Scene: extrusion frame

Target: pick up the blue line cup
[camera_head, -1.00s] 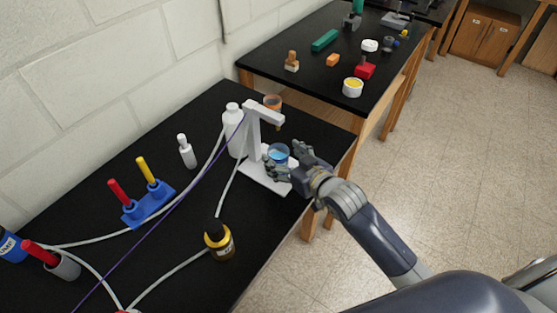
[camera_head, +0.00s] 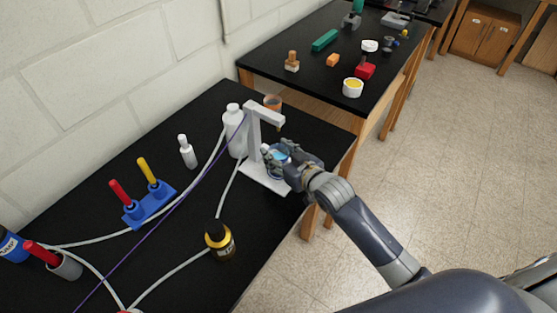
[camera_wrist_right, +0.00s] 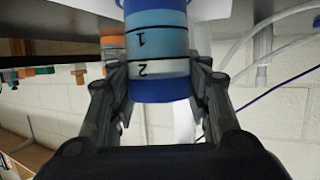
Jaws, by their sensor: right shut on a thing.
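The blue line cup (camera_head: 277,153) stands over the base of the white stand on the near black table. In the right wrist view the cup (camera_wrist_right: 158,50) is a clear blue cylinder with dark lines and the figures 1 and 2. My right gripper (camera_head: 280,158) reaches in from the right. Its two fingers (camera_wrist_right: 159,75) are shut on the cup from both sides. Whether the cup touches the stand's base cannot be told. My left gripper is not in view.
The white stand (camera_head: 254,135) has an arm over the cup. A dark bottle with a yellow band (camera_head: 219,240) and several tubes lie to the left. The table's right edge is near.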

